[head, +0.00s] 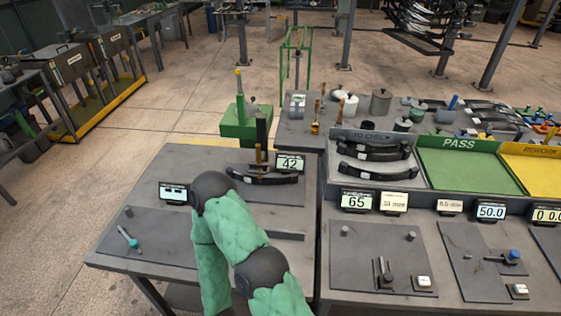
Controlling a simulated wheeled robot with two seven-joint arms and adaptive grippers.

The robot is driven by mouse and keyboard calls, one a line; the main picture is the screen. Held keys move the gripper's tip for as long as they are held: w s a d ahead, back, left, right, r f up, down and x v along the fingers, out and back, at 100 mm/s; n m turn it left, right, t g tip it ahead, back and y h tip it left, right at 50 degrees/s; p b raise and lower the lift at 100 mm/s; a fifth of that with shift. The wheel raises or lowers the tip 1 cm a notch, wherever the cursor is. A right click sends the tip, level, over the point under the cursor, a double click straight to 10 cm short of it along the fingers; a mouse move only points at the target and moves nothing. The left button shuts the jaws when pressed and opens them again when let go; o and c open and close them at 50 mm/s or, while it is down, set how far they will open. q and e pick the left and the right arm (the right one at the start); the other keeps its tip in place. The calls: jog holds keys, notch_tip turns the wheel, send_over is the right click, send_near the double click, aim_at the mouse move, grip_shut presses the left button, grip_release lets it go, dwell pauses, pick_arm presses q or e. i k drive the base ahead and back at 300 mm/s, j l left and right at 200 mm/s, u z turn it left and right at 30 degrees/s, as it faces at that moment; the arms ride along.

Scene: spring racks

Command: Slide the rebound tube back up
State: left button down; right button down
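A dark upright post (262,130) stands on the left table, at the back of a small fixture. A thin brown upright piece (258,154) stands in front of it, above a dark curved spring leaf (284,179). I cannot tell for sure which of these parts is the rebound tube. A display reading 42 (289,162) stands beside the fixture. One of my green-sleeved arms is bent over the front of the table, its dark joint just left of the spring leaf. Neither of my grippers shows.
A second display (173,193) and a dark plate with a teal-handled tool (130,240) are at left on the table. A green block with a yellow-tipped rod (239,118) stands behind. At right are a PASS tray (462,181), a REWORK tray (545,188) and several displays.

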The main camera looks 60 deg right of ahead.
aim_at(261, 164)
jog(key=z, duration=1.65)
jog(key=j+z, duration=0.2)
